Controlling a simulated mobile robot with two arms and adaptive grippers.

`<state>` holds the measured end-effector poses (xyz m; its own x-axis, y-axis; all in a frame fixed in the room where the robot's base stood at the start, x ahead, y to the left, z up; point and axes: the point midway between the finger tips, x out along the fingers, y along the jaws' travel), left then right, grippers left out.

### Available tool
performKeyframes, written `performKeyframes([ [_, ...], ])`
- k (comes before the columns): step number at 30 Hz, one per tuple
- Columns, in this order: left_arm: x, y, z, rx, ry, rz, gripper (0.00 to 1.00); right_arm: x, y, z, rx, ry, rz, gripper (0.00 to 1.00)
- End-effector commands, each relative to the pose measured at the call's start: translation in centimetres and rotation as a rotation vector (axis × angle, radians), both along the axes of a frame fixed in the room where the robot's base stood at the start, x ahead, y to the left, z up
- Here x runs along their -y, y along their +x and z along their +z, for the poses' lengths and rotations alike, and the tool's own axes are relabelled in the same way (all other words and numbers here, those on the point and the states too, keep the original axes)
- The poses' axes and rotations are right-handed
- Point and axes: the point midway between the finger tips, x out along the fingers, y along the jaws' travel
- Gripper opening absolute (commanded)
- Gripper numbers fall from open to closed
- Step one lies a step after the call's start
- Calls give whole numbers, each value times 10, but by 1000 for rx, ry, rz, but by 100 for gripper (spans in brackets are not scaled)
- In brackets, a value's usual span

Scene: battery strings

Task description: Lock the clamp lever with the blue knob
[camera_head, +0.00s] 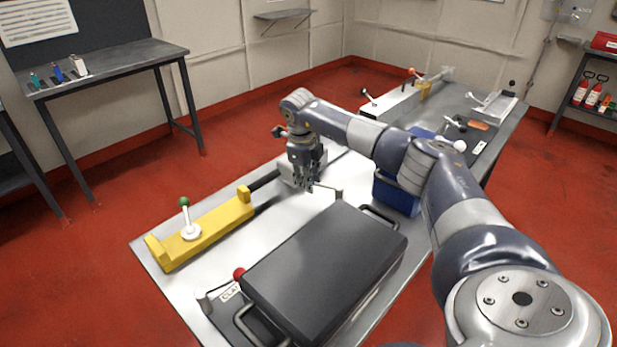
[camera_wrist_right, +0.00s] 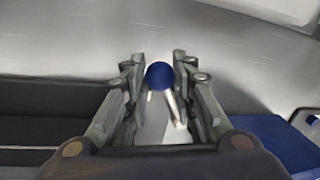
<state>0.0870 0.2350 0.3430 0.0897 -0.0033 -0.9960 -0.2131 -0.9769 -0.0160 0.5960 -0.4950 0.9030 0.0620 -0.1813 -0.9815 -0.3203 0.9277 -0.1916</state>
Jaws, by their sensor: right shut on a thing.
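The blue knob (camera_wrist_right: 159,75) sits on top of a pale metal lever (camera_wrist_right: 170,105) in the right wrist view. The lever stands between the two fingers of my right gripper (camera_wrist_right: 157,80), which is shut on it near the knob. In the head view my right gripper (camera_head: 303,186) points down over the metal table, just beyond the dark case. There the fingers hide the blue knob. A thin metal bar (camera_head: 338,193) shows just right of the fingertips. My left gripper is out of view.
A dark case (camera_head: 325,262) lies close in front of my right gripper. A yellow clamp (camera_head: 205,229) with a green knob (camera_head: 184,201) stands left, a red knob (camera_head: 239,273) lower left. A blue box (camera_head: 396,194) stands under my right arm. More levers stand at the far end.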

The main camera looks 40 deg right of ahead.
Motion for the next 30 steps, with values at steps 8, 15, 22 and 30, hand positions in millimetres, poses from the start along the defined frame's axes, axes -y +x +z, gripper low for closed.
performKeyframes([
  [8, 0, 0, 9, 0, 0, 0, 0, -11, -12, 2, 0, -1, 186, 0],
  [15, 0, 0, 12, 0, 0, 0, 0, -21, -28, 1, 1, 0, 409, 0],
  [22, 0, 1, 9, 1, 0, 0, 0, -28, -44, 0, 1, 0, 606, 0],
  [30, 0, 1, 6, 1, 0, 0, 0, -30, -58, 0, 2, 0, 775, 0],
])
